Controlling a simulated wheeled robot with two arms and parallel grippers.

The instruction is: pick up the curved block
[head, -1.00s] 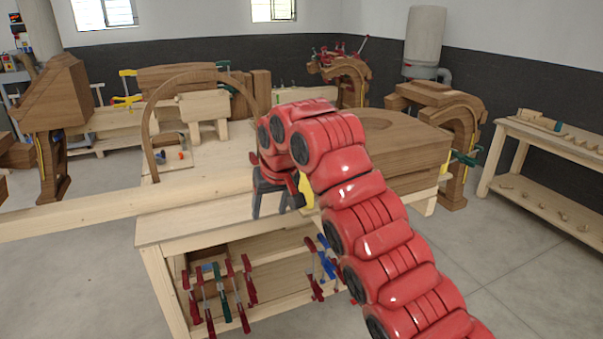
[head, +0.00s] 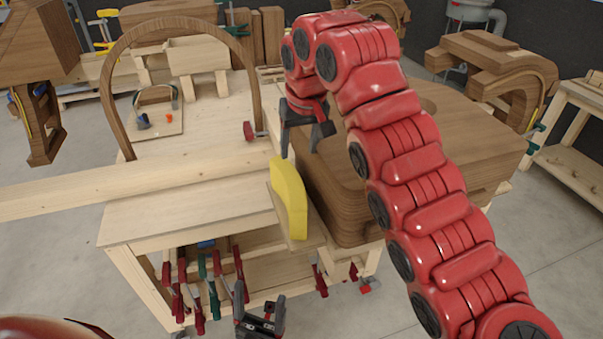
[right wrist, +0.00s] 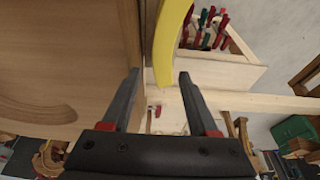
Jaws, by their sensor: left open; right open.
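The curved block (head: 290,198) is yellow and stands upright at the bench's front edge, beside a large brown wooden block. My right gripper (head: 304,141) is open and empty, above and behind the curved block in the head view. In the right wrist view, the curved block (right wrist: 172,42) shows at the top, beyond the open fingertips of my right gripper (right wrist: 160,77) and apart from them. My left gripper (head: 260,301) is open and empty, low in front of the bench.
The large brown block (head: 345,205) stands right of the curved block. A long pale beam (head: 140,183) crosses the bench from the left. A thin wooden arch (head: 190,26) stands behind it. Several clamps (head: 203,290) hang below the bench top. Open floor lies at the front left.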

